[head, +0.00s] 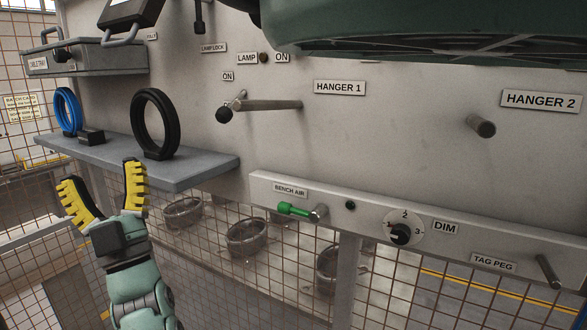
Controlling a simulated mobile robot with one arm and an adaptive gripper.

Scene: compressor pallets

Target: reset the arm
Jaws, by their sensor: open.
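My gripper (105,188) is in the lower left of the head view, at the end of my green and grey arm. Its two yellow ridged fingers are spread apart and point up. Nothing is between them. It appears in front of the grey shelf (205,172); I cannot tell the exact distance between them.
A black ring (136,125) and a blue ring (67,111) stand on the shelf. A panel behind carries the HANGER 1 peg (265,105) and HANGER 2 peg (481,126). A rail (375,222) holds a green lever (294,209), dial (401,233) and tag peg (549,272). Wire mesh lies below.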

